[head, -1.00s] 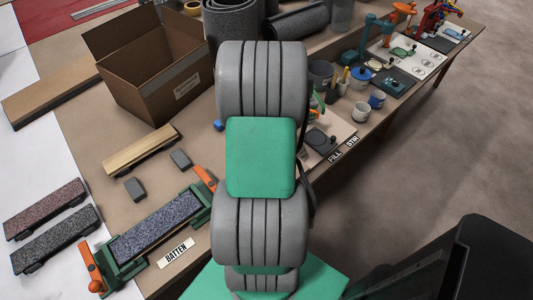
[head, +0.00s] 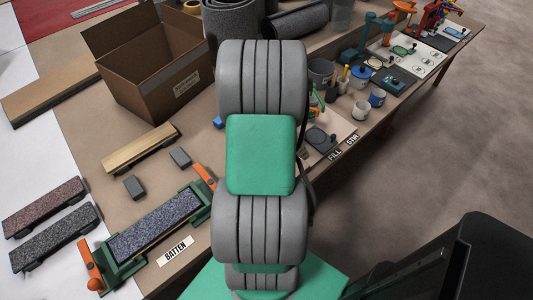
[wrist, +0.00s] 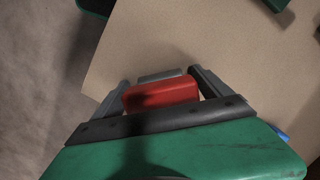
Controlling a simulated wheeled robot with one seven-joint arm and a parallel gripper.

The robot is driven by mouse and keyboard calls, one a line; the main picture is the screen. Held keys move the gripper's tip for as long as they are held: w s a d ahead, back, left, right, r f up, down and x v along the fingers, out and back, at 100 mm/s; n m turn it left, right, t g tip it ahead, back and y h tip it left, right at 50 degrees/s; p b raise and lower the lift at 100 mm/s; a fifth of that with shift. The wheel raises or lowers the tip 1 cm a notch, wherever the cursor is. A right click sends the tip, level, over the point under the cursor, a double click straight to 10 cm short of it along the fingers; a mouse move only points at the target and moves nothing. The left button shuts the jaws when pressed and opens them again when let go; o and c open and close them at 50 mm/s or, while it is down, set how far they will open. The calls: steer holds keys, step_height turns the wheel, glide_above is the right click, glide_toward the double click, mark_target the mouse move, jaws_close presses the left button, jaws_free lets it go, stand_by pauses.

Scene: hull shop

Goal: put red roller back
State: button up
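In the wrist view, a red block-shaped part, which I take to be the red roller (wrist: 160,95), sits between the two dark fingers of my gripper (wrist: 160,84). The fingers lie close along both its sides and look shut on it. A grey piece (wrist: 160,75) shows just beyond the red part, between the fingertips; I cannot tell if it belongs to the roller. Brown tabletop lies beyond. In the head view, my arm hides the gripper and the roller.
A cardboard box (head: 155,70) stands open at the back left. A green clamp fixture (head: 155,228) with a speckled bar is at the front left, by the BATTEN label (head: 175,252). Cups and jars (head: 360,108) crowd the right edge. A blue cube (head: 218,123) lies beside my arm.

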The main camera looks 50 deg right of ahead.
steer(key=r, duration=0.4)
steer(key=d+r, duration=0.1)
steer(key=r, duration=0.3)
steer(key=w+r, duration=0.1)
steer(key=r, duration=0.4)
steer(key=shift+d, duration=0.25)
steer(key=shift+w+a+r, duration=0.1)
steer(key=shift+w+r, duration=0.05)
steer(key=shift+r, duration=0.05)
steer(key=w+a+r+n+t+h, duration=0.1)
steer(key=w+a+r+n, duration=0.2)
steer(key=a, duration=0.6)
steer(key=w+a+n+t+h, duration=0.1)
steer(key=w+a+n, duration=0.3)
steer(key=a, duration=0.5)
steer(key=a+n+t, duration=0.2)
steer(key=a+n, duration=0.2)
steer(key=a, duration=1)
steer(key=shift+s+n+y, duration=0.3)
steer(key=shift+s+n, duration=0.05)
steer(key=shift+n, duration=0.05)
steer(key=shift+r, duration=0.1)
steer(key=shift+c, duration=0.4)
